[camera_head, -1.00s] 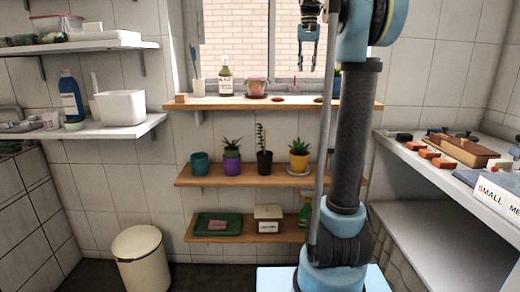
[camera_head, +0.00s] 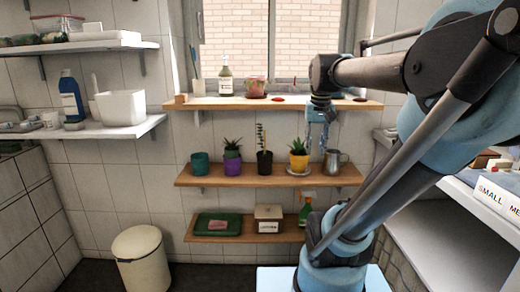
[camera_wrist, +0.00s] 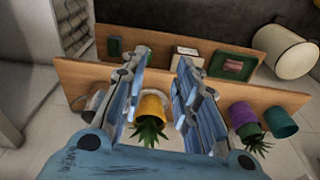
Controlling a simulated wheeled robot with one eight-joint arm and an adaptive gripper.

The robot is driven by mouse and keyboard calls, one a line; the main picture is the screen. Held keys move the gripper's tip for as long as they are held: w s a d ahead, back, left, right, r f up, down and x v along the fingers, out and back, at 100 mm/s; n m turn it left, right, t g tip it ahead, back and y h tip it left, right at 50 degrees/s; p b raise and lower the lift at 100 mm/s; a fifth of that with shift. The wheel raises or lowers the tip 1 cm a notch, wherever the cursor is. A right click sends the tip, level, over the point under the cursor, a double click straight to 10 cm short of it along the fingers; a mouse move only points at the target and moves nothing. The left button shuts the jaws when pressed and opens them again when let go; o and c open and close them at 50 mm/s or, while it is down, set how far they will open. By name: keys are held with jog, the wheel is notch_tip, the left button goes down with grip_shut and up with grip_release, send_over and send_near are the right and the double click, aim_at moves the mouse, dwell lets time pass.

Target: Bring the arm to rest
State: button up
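My gripper (camera_head: 318,143) hangs with its fingers down near the front edge of the top wooden shelf, above the right part of the middle shelf. In the wrist view my gripper (camera_wrist: 162,64) is open, its two blue fingers apart with nothing held between them. The yellow plant pot (camera_wrist: 152,107) shows in the gap beyond the fingers. My arm reaches in from the right and hides part of the window and right-hand counter.
The middle shelf (camera_head: 222,180) bears potted plants and a metal jug (camera_head: 334,162). The top shelf (camera_head: 230,103) holds a bottle (camera_head: 225,78) and small items. A green spray bottle (camera_head: 305,209) stands on the lower shelf. A cream bin (camera_head: 140,264) is at lower left.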

jog(key=s+f, duration=0.6)
jog(key=f, duration=0.3)
jog(key=s+f+n, duration=0.1)
jog(key=s+f, duration=0.5)
jog(key=f, duration=0.4)
jog(key=shift+t, duration=0.3)
jog(key=shift+d+f, duration=0.1)
jog(key=shift+w+f, duration=0.2)
jog(key=shift+w, duration=0.25)
